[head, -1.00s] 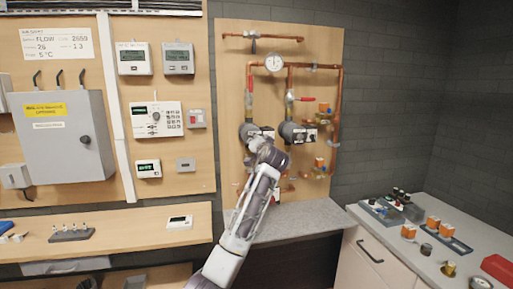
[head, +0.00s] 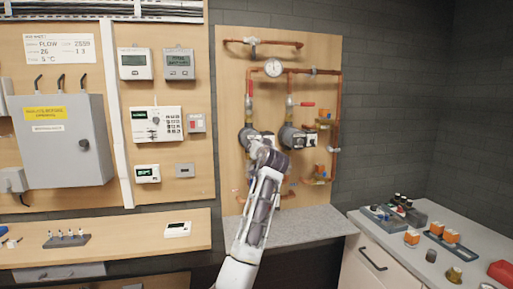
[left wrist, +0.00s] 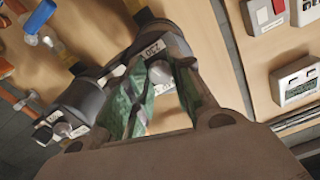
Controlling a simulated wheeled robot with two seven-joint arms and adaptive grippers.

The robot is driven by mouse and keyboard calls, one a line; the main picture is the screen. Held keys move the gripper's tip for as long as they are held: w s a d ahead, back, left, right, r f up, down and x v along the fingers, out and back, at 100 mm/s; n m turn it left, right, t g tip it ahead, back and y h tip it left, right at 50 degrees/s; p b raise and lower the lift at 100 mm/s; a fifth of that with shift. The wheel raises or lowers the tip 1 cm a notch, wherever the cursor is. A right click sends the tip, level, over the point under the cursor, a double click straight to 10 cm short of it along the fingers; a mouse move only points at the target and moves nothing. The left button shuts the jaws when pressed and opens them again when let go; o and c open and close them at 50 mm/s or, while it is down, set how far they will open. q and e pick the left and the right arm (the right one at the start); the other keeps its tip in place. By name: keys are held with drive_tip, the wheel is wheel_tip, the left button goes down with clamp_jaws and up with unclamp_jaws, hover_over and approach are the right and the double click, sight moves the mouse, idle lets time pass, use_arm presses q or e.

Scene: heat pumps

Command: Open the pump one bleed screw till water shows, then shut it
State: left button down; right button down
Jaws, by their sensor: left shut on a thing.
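Two dark pumps sit side by side on the wooden pipe board. The left pump (head: 243,136) is partly hidden behind my left gripper (head: 264,148) in the head view. The right pump (head: 291,137) stands clear beside it. In the left wrist view, my left gripper (left wrist: 158,92) has its green-padded fingers around the silvery bleed screw (left wrist: 160,72) on the labelled face of the left pump (left wrist: 160,42). The fingers are shut on it. The right pump's own screw (left wrist: 64,130) shows at the left. I cannot make out any water. My right gripper is not in view.
Copper pipes (head: 290,72) with a gauge (head: 273,68) and red-handled valves (head: 305,104) surround the pumps. A grey shelf (head: 300,228) lies below them. The counter (head: 408,262) at right holds small parts. Control panels (head: 157,125) hang at left.

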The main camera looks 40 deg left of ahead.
use_arm(q)
drive_tip(key=shift+w+f, duration=0.1)
drive_tip(key=shift+f, duration=0.3)
drive_tip(key=c, duration=1.5)
unclamp_jaws()
drive_tip(key=shift+o, duration=1.2)
drive_tip(key=shift+r, duration=0.1)
drive_tip(key=shift+o, duration=0.3)
drive_tip(key=shift+r, duration=0.1)
drive_tip(key=v, duration=1.2)
